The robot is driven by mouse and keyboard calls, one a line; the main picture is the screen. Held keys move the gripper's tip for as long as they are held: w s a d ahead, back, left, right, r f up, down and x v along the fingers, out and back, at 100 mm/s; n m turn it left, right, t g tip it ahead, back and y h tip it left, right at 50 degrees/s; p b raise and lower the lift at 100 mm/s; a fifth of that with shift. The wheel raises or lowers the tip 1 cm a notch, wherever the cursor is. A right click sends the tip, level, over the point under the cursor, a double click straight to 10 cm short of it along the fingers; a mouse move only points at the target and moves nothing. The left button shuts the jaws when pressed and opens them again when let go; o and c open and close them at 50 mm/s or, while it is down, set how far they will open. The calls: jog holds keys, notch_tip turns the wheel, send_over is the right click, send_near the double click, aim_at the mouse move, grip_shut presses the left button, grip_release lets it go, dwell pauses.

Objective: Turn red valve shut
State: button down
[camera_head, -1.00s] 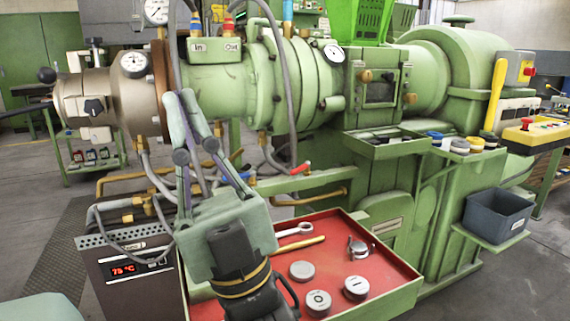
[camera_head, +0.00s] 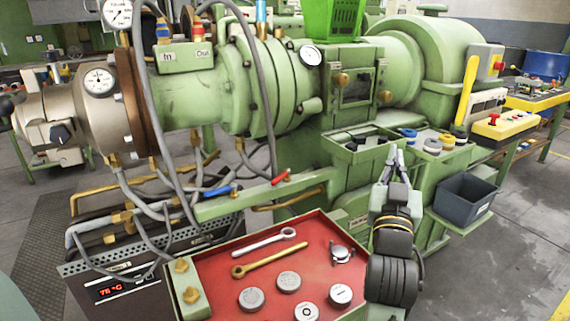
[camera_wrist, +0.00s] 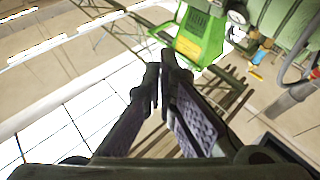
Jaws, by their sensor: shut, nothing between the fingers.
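A valve with a red lever handle (camera_head: 280,178) sits on the green horizontal rail below the extruder barrel in the head view. The lever slants up to the right. A blue lever valve (camera_head: 217,191) is on the same rail to its left. My gripper (camera_head: 396,154) is shut and empty, pointing up, well to the right of the red valve and apart from it. In the wrist view my fingers (camera_wrist: 163,72) are together at the tips and point toward the green hopper (camera_wrist: 203,33). I cannot make out the red valve there.
A red-lined tray (camera_head: 215,270) with wrenches and several round metal parts lies below the rail. Grey hoses (camera_head: 168,190) hang at the left. A dark bin (camera_head: 466,195) stands on a shelf at the right. Open floor (camera_head: 510,245) lies to the far right.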

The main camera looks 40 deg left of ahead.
aim_at(280, 177)
jog(key=w+d+f+m+g+h+p, duration=0.2)
jog(key=w+d+f+h, duration=0.15)
jog(key=d, duration=0.55)
jog(key=w+d+f+m+g+h+p, duration=0.25)
jog(key=d+f+h, duration=0.25)
jog(key=d, duration=0.4)
jog(key=s+a+f+m+y, duration=0.1)
jog(key=a+f+m+y, duration=0.1)
jog(key=a, duration=1)
jog(key=a+f+m+y, duration=0.2)
jog(key=a, duration=1)
jog(key=s+a+f+m+y, duration=0.1)
jog(key=s+a+m, duration=0.1)
jog(key=s+a, duration=0.5)
jog(key=s+a+m+y, duration=0.1)
jog(key=s+a+m, duration=0.15)
jog(key=a, duration=0.85)
jog(key=w+a+f+p, duration=0.3)
jog(key=w+a, duration=0.3)
jog(key=w, duration=0.2)
jog(key=shift+w+f+n+g+p, duration=0.15)
jog(key=shift+f+n+g+p, duration=0.2)
jog(key=shift+p, duration=0.5)
jog(key=shift+a+h, duration=0.1)
jog(key=shift+h, duration=0.15)
